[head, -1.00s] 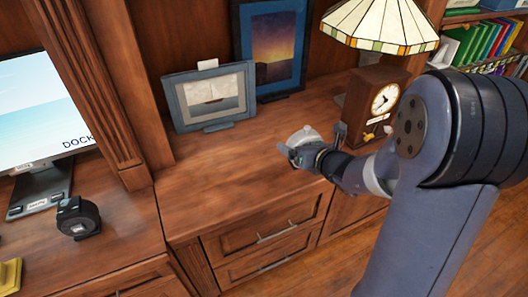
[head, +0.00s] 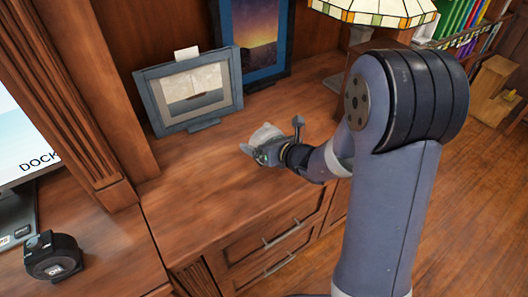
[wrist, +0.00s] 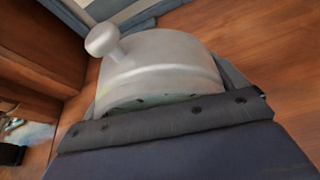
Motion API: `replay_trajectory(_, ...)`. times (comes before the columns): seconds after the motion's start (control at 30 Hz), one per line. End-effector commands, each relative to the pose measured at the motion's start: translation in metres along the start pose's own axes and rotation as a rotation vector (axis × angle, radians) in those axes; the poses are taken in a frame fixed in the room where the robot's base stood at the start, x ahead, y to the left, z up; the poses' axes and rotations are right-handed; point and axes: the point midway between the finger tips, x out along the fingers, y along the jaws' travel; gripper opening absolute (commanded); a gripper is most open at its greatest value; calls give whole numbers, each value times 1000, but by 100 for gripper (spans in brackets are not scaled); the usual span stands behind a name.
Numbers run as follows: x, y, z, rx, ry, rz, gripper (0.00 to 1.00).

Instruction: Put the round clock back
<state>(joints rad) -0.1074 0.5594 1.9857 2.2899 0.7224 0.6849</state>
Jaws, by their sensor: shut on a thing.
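The round clock (head: 266,135) is a small pale silver piece at the end of my arm in the head view, above or on the wooden cabinet top (head: 190,185); I cannot tell if it touches. In the wrist view the clock (wrist: 165,62) shows as a rounded metal case with a knob on one side. Only a sliver of its dial edge, with dark marks, shows near the jaws. My gripper (head: 258,150) is shut on the clock, in front and to the right of the sailboat picture.
A grey-framed sailboat picture (head: 189,91) and a taller blue-framed picture (head: 256,40) stand at the back. A stained-glass lamp (head: 375,8) is at the right, partly behind my arm. A black device (head: 53,257) sits lower left. The cabinet top left of my gripper is clear.

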Motion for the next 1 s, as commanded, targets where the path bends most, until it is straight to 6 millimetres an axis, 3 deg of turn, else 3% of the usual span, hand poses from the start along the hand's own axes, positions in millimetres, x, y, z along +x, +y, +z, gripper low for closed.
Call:
replay_trajectory(0.1, 8, -4, -19, 3, 3, 1, 54)
replay_trajectory(0.2, 10, -5, -25, 1, 0, 0, 54)
replay_trajectory(0.63, 12, -6, -29, 0, -1, 0, 54)
replay_trajectory(0.67, 12, -6, -29, 0, 1, 0, 95)
replay_trajectory(0.73, 11, -6, -28, 0, 1, 0, 100)
replay_trajectory(1.0, 11, -6, -27, 1, 1, 0, 100)
